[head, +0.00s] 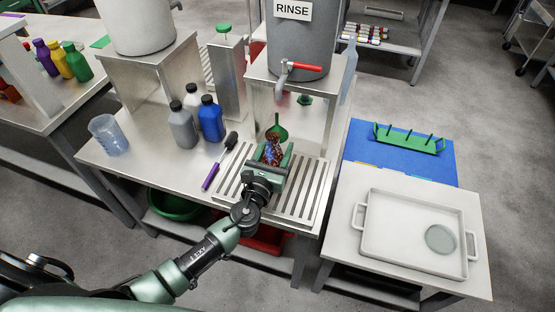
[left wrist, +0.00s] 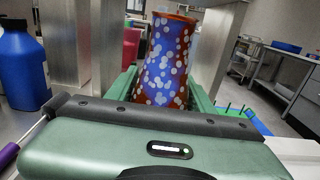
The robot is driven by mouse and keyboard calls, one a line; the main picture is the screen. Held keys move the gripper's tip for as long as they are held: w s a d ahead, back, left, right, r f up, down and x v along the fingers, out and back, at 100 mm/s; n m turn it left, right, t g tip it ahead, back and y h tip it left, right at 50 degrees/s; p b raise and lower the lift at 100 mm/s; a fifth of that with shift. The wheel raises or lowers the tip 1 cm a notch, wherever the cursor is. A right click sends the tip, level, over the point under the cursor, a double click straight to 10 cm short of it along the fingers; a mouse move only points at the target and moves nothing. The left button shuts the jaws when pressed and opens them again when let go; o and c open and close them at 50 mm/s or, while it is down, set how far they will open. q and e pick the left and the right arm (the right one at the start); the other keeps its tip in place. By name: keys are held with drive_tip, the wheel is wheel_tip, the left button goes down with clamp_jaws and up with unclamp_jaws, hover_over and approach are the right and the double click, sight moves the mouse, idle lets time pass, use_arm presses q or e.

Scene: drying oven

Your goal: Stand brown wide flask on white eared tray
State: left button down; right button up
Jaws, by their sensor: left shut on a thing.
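The flask (head: 272,153) is brown and blue with pale spots, and it widens toward its base with a brown rim. It stands upright in the left wrist view (left wrist: 163,62). My left gripper (head: 271,158) is shut on it, a green finger on each side, at the slotted drain grate below the RINSE tank. Whether its base touches the grate is hidden. The white eared tray (head: 380,252) lies on the side table at the right, well apart from the gripper, with a handle at each end. My right gripper is not in view.
A round glassy dish (head: 440,239) occupies the tray's right part; its left part is bare. Behind lie a blue mat (head: 372,155) and a green pegged rack (head: 410,139). The RINSE tank's tap (head: 290,70) and stand (head: 318,115) rise near the gripper. Bottles (head: 210,119) stand left.

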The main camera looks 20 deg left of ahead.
sight(277, 156)
use_arm(q)
drive_tip(key=shift+f+b, duration=0.45)
drive_tip(key=shift+f, duration=1)
drive_tip(key=shift+f, duration=0.2)
drive_tip(key=c, duration=0.6)
unclamp_jaws()
drive_tip(key=shift+r, duration=0.15)
